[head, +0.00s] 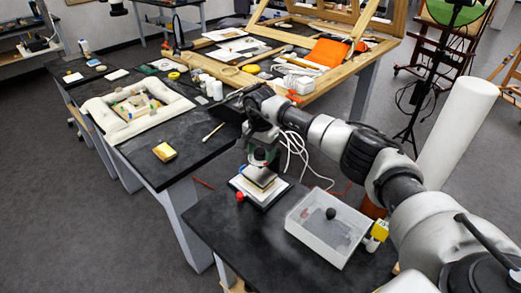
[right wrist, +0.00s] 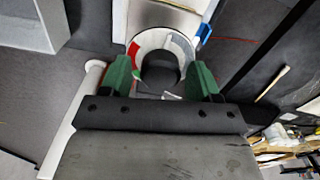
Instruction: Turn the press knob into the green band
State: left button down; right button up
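The press (head: 262,185) stands on the near dark table, with a dark plate over a pale base. My right gripper (head: 257,160) is over its top. In the right wrist view, the dark round press knob (right wrist: 160,72) sits inside a dial ring (right wrist: 150,41) with red, white and grey parts. A small green patch shows beside my left-hand fingertip; the rest there is hidden. The green fingers of my right gripper (right wrist: 160,80) stand on both sides of the knob, open, with small gaps. The knob's pointer cannot be made out. My left gripper is not in view.
A clear-lidded box (head: 328,225) with a black knob stands right of the press, beneath my right arm. A red button (head: 240,197) is at the press's front left. White cables (head: 293,147) run behind the press.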

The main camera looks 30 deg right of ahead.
jog(key=c, duration=0.8)
jog(key=shift+o, duration=0.2)
